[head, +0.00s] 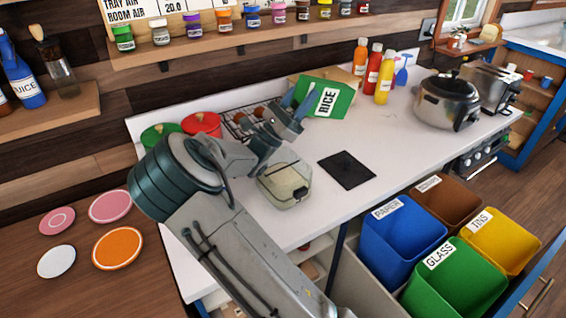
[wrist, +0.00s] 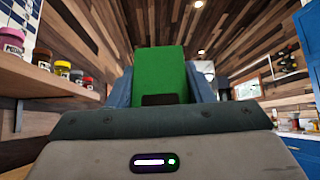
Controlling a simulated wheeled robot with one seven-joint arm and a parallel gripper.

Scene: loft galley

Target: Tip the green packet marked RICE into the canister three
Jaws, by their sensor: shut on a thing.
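The green packet marked RICE (head: 342,104) is held by my gripper (head: 299,103) above the back of the white counter, tilted, its label facing the head camera. In the wrist view the green packet (wrist: 160,72) stands between the two blue-grey fingers, and my gripper (wrist: 162,92) is shut on it. Round containers with a green lid (head: 160,134) and a red lid (head: 201,124) stand at the counter's left end, partly behind my arm. A pale squarish container (head: 284,184) stands at the counter's front. No number shows on these, so I cannot tell which is canister three.
A wire rack (head: 238,125) with brown, egg-like things lies behind my arm. A black mat (head: 346,170) lies on the counter. Sauce bottles (head: 372,68) and a steel pot (head: 446,101) stand to the right. Open bins (head: 403,236) stand below the front edge.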

